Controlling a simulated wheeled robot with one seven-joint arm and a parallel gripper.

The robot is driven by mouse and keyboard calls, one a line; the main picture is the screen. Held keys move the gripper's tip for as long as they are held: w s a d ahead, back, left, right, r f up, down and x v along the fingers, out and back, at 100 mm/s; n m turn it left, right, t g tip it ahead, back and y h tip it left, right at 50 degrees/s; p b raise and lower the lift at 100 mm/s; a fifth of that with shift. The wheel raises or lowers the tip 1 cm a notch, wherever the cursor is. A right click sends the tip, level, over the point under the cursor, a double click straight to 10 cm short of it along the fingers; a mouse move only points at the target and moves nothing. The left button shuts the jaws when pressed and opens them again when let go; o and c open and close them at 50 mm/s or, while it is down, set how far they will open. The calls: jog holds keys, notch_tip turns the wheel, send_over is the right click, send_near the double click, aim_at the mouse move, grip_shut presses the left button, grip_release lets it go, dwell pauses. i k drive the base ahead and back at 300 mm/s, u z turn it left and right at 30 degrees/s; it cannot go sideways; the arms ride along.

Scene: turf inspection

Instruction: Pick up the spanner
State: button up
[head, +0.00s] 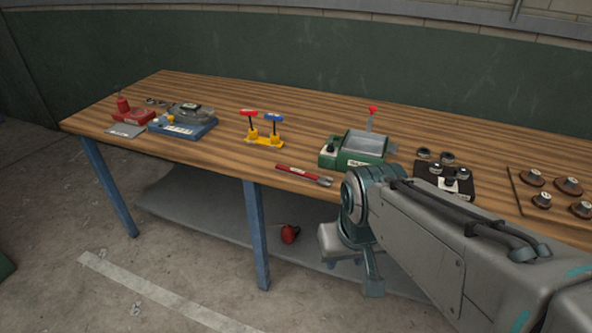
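A slim tool with a red handle and a grey metal end, which looks like the spanner (303,175), lies flat near the front edge of the wooden bench (210,105). Its grey end points right, towards my arm. My gripper (350,268) is low and to the right of the spanner, in front of the bench edge and apart from the tool. It is seen from behind and partly covered by my own arm, so I cannot tell whether its fingers are open or shut.
A green box-shaped device (345,160) stands just behind the spanner. A yellow stand (264,141) with red and blue T-handles is to the left. A black block with round knobs (452,182) is at the right. A red can (290,234) sits under the bench.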

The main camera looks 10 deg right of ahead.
aim_at(323, 180)
jog(key=k, duration=0.9)
jog(key=u, duration=0.95)
jog(key=i, duration=0.9)
jog(key=u, duration=0.55)
jog(key=i, duration=1.05)
jog(key=z, duration=1.15)
jog(key=i, duration=0.75)
jog(key=z, duration=0.9)
